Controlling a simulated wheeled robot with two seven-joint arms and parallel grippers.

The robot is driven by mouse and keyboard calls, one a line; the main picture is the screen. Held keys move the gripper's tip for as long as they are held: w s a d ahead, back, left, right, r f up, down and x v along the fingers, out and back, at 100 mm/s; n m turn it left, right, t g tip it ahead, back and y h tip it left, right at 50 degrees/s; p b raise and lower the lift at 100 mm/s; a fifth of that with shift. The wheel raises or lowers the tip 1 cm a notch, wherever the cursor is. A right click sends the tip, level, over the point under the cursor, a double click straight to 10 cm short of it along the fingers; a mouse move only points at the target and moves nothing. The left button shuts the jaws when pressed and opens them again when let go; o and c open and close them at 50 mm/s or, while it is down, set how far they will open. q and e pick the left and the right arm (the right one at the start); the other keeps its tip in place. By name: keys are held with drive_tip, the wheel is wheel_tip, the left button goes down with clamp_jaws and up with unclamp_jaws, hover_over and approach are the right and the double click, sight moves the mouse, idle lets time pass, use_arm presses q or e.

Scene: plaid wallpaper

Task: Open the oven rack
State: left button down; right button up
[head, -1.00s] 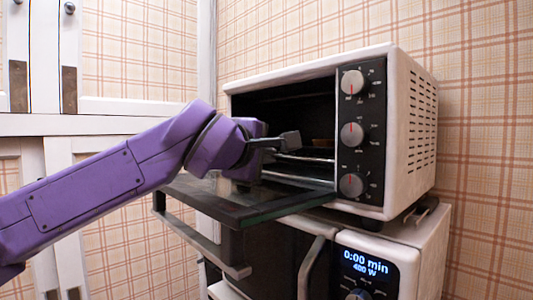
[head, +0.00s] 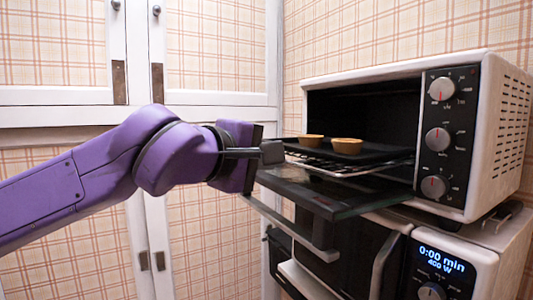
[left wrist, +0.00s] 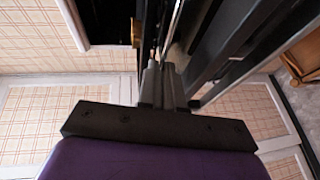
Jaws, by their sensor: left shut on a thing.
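The oven rack (head: 345,168) is a wire rack that sticks out of the white toaster oven (head: 478,150) over the lowered glass door (head: 330,197). A dark tray (head: 385,154) with two small tart-like cups (head: 346,146) lies on the rack. My left gripper (head: 272,152) is at the rack's front left edge. In the left wrist view its fingers (left wrist: 163,85) are shut together on the end of the rack. The exact grip point is partly hidden by the fingers in the head view. My right gripper is not in view.
A microwave (head: 440,265) with a lit display stands under the oven. The oven door's handle bar (head: 295,232) hangs below the rack. White cabinets (head: 215,100) stand behind my left arm.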

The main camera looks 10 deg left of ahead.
use_arm(q)
drive_tip(key=shift+f, duration=0.1)
drive_tip(key=c, duration=1.3)
unclamp_jaws()
drive_tip(key=shift+s, duration=0.1)
drive_tip(key=b+v, duration=0.2)
drive_tip(key=v, duration=0.8)
drive_tip(key=shift+s, duration=0.15)
drive_tip(key=shift+a, duration=0.1)
